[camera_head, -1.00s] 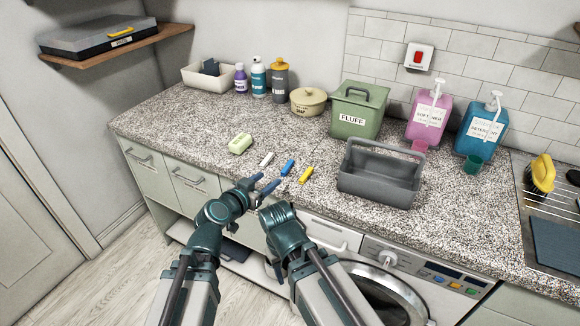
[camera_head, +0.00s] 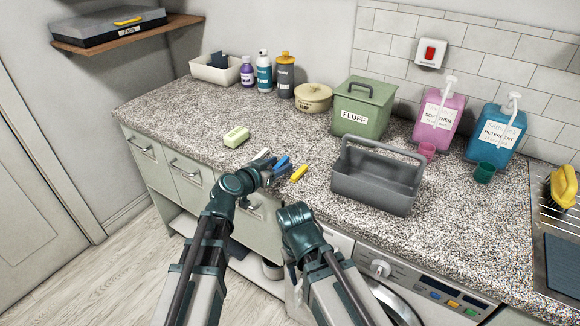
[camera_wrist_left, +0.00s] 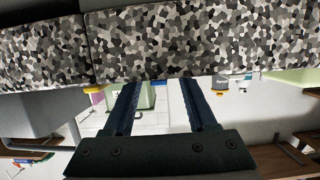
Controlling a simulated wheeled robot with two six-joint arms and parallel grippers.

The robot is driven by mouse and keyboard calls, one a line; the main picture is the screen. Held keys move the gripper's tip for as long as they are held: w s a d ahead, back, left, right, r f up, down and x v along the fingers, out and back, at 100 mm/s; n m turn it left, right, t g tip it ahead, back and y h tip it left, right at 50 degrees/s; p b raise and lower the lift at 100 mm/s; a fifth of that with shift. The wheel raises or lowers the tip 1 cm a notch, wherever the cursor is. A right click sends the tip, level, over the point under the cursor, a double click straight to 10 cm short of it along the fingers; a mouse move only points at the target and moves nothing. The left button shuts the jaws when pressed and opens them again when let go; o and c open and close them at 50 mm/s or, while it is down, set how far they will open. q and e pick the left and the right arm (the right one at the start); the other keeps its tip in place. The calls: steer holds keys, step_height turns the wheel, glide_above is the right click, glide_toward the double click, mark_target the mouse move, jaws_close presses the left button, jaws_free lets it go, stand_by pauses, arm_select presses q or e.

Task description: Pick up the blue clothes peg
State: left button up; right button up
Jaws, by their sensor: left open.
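The blue clothes peg (camera_head: 282,162) lies on the speckled worktop near its front edge, between a white peg (camera_head: 262,154) and a yellow peg (camera_head: 299,173). My left gripper (camera_head: 272,171) is at the front edge of the worktop, just in front of the blue peg, and partly overlaps it in the head view.
A grey open caddy (camera_head: 375,184) with a handle stands to the right of the pegs. A green lidded bin (camera_head: 363,108) and a beige pot (camera_head: 313,98) stand behind. The worktop directly behind the pegs is clear.

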arm_select(q)
steer(key=shift+w+d+f, duration=0.1)
steer(key=shift+w+d, duration=0.05)
steer(key=shift+w, duration=0.1)
steer(key=shift+s+a, duration=0.1)
steer(key=shift+a, duration=0.1)
jaws_close()
